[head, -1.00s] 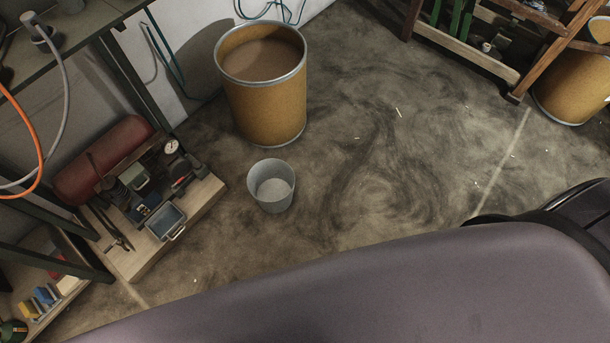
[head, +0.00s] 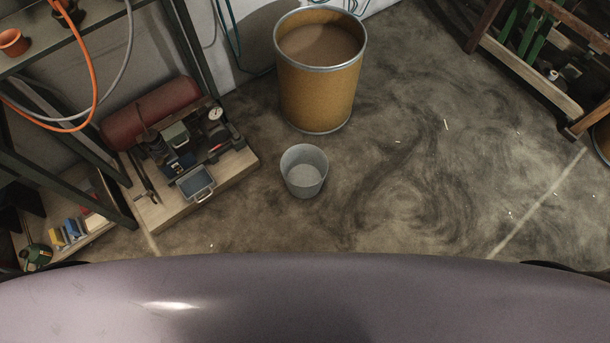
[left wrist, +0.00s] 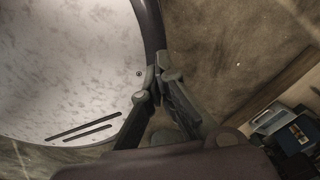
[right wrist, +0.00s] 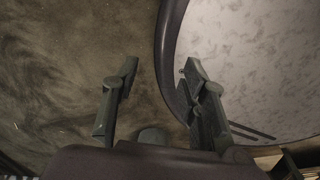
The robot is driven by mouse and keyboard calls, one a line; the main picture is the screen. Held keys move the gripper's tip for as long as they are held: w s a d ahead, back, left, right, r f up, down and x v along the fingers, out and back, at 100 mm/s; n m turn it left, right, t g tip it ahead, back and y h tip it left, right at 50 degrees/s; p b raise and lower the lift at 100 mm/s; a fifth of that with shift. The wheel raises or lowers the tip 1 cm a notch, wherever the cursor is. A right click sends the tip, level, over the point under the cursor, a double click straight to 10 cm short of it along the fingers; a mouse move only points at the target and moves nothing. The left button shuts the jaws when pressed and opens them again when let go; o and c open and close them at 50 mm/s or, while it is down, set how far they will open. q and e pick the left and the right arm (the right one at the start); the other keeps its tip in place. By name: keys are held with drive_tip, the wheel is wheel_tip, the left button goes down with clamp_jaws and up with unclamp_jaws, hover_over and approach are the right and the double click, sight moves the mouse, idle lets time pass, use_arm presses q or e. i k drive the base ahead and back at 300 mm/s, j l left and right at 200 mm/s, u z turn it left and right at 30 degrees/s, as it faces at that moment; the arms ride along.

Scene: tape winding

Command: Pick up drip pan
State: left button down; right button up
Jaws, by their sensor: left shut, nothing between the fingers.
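A small blue-grey rectangular pan with a metal handle (head: 196,182), which looks like the drip pan, sits on the front of a low wooden platform. My left gripper (left wrist: 160,75) is shut and empty, apart from the pan. My right gripper (right wrist: 160,68) is open, with nothing between its fingers. Neither gripper shows in the head view.
The wooden platform (head: 165,213) carries a red cylinder (head: 152,108) and a machine. A grey bucket (head: 304,172) and a large brown drum (head: 318,95) stand to its right. Open floor (head: 400,220) lies right of the bucket. A shelf rack (head: 180,30) stands at left.

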sight(197, 182)
drive_tip(key=u, duration=1.25)
